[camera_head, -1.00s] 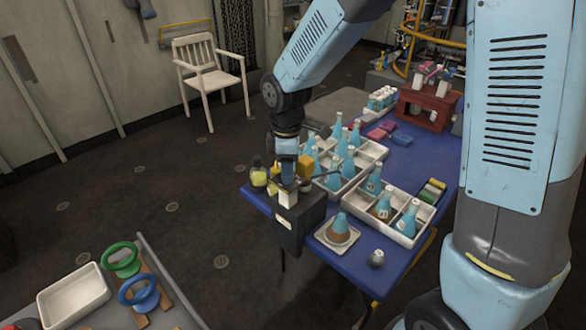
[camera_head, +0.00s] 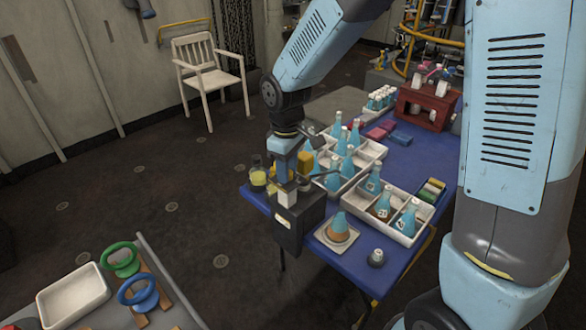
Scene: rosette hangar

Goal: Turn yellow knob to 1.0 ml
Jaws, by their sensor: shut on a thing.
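A black dispenser box (camera_head: 300,225) with a small pale label or display stands at the near left corner of the blue table. My gripper (camera_head: 286,180) points down over its top and is shut on a part there, which I take for the yellow knob. The fingers hide most of that part, so the knob's pointer and scale cannot be read.
A single flask on a small dish (camera_head: 337,235) is close by. A bench with green (camera_head: 121,260) and blue rings is at lower left.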

